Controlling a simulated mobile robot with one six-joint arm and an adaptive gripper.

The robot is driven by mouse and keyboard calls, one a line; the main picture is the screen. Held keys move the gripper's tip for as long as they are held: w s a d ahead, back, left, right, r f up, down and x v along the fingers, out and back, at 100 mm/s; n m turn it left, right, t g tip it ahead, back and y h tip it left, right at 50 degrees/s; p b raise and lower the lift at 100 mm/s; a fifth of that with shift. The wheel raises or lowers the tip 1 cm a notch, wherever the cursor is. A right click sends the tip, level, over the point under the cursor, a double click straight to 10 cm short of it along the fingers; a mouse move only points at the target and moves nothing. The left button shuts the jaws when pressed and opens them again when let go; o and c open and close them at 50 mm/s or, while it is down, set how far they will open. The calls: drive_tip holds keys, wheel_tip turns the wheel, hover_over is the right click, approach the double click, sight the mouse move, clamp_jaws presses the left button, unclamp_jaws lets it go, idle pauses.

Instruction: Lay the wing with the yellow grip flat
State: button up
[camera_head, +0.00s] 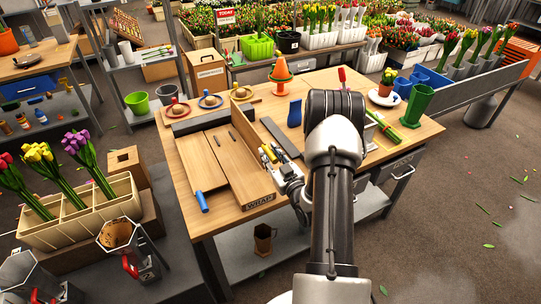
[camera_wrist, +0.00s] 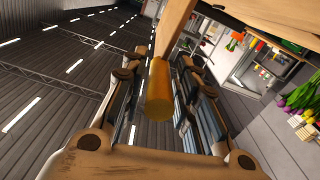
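The yellow grip (camera_head: 268,153) is beside my gripper (camera_head: 281,170). In the wrist view the yellow grip (camera_wrist: 158,92) lies between the fingers of my gripper (camera_wrist: 162,72), its round end towards the camera. The fingers look spread, with a gap beside the grip. Another wooden panel (camera_head: 203,160) with a blue grip (camera_head: 202,202) lies flat at the left.
My arm hides part of the table's right side. Small plates with round items (camera_head: 178,108) stand behind the panels. A tulip crate (camera_head: 85,225) is at the left.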

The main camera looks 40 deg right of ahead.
clamp_jaws()
drive_tip(key=shift+s, duration=0.1)
idle(0.4)
